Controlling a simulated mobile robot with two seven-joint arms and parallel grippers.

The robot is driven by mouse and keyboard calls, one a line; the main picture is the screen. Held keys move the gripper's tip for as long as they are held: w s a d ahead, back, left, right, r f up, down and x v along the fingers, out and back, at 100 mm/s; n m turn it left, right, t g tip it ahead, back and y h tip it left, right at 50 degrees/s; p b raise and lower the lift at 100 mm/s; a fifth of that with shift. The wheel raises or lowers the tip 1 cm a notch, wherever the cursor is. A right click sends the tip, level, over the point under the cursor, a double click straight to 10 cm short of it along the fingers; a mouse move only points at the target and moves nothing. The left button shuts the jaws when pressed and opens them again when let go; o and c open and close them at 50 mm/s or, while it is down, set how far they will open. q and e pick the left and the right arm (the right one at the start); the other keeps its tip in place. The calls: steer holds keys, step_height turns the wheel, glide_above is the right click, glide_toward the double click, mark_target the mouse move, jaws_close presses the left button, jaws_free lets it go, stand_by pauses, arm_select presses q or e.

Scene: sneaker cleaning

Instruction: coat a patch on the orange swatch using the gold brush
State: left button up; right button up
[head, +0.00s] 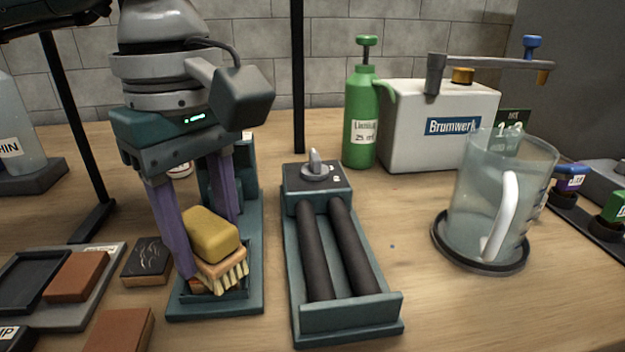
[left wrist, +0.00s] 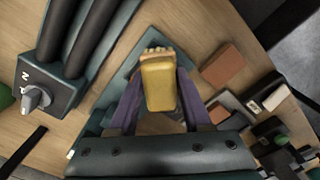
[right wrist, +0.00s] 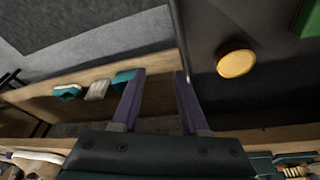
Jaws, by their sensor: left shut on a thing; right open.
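The gold brush (head: 212,235) has a yellow block top, a wooden base and pale bristles. My left gripper (head: 207,245) is shut on it, its two purple fingers on either side. The brush is over a teal stand (head: 240,305), bristles toward the front; I cannot tell whether they touch it. The brush also shows in the left wrist view (left wrist: 158,85). Orange-brown blocks lie left of the stand, one on a grey tray (head: 76,276) and one at the front edge (head: 118,331); I cannot tell which is the orange swatch. My right gripper (right wrist: 158,78) is open and empty.
A teal roller unit with a knob (head: 318,177) stands right of the stand. Behind are a green bottle (head: 361,115) and a white box (head: 420,130). A clear jug (head: 490,200) is at right. A dark block (head: 146,262) lies left. Bare table separates roller unit and jug.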

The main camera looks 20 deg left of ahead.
arm_select(q)
steer(key=shift+s+d, duration=0.45)
steer(key=shift+s, duration=0.35)
step_height(320, 180, up, 6)
steer(key=p, duration=0.4)
steer(key=shift+r+p, duration=0.9)
steer(key=shift+r, duration=0.6)
